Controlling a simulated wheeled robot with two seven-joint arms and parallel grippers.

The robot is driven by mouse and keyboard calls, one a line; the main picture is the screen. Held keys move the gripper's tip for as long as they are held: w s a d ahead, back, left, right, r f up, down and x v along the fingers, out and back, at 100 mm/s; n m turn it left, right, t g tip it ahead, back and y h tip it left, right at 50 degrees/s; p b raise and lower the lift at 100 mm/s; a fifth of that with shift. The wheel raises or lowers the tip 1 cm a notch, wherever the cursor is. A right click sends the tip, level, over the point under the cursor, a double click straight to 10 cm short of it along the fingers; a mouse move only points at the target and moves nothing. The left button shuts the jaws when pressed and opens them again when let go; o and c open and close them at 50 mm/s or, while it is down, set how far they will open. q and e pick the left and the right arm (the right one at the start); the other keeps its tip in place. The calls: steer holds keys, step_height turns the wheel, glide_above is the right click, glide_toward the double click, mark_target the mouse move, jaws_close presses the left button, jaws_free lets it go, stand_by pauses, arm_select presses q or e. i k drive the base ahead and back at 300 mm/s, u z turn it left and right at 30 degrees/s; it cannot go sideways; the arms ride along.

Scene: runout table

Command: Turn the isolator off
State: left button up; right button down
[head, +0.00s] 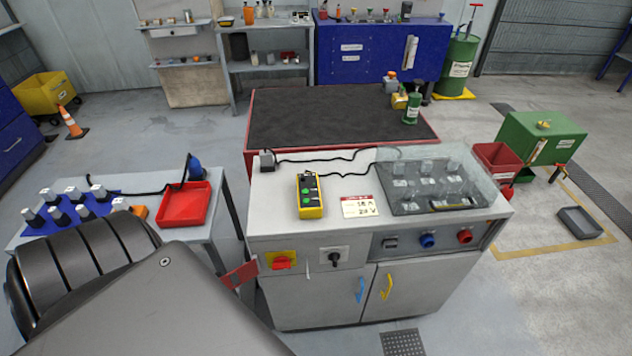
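A red rotary handle on a yellow plate (282,262), which looks like the isolator, is on the upper left of the grey cabinet's front (320,300). The handle appears to lie roughly level; any on/off marks are too small to read. A black knob on a white plate (334,257) is just to its right. A large dark arm link of mine fills the lower left of the head view, short of the cabinet. Neither of my grippers shows.
A yellow pendant with green buttons (310,196) and a label card lie on the cabinet top, left of a clear-covered panel (430,185). Blue and red sockets (465,236) are on the front right. A side table holds a red tray (185,205).

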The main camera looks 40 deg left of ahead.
mark_target(280, 262)
steer(key=z, duration=1.05)
steer(key=i, duration=1.1)
steer(key=u, duration=3.3)
